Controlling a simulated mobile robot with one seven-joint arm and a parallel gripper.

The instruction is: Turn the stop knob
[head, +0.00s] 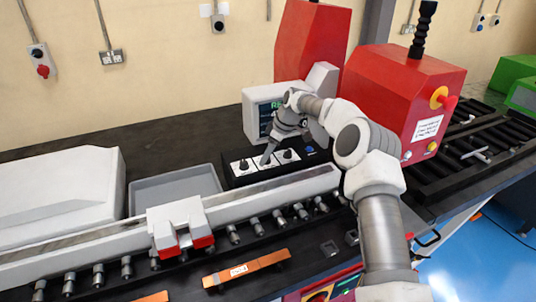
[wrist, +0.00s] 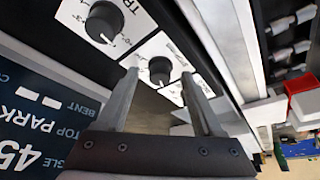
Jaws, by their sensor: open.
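A black control box (head: 230,180) carries a row of dark knobs on white label plates in the head view. My gripper (head: 266,160) points down at the middle of this row, hiding the knob there. In the wrist view, a black round knob (wrist: 160,70) on a white plate lies between the two fingertips of my open gripper (wrist: 159,78), with a gap on each side. Its label is too small to read, so I cannot tell whether it is the stop knob. Another knob (wrist: 104,22), its plate starting "TR", is at the upper left.
A display (wrist: 45,125) showing "45" stands beside the knobs. A long pale rail (head: 285,190) with a red-and-white block (head: 180,222) runs in front of the control box. A grey tray (head: 175,188) lies left of it, and a red machine housing (head: 400,90) stands to the right.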

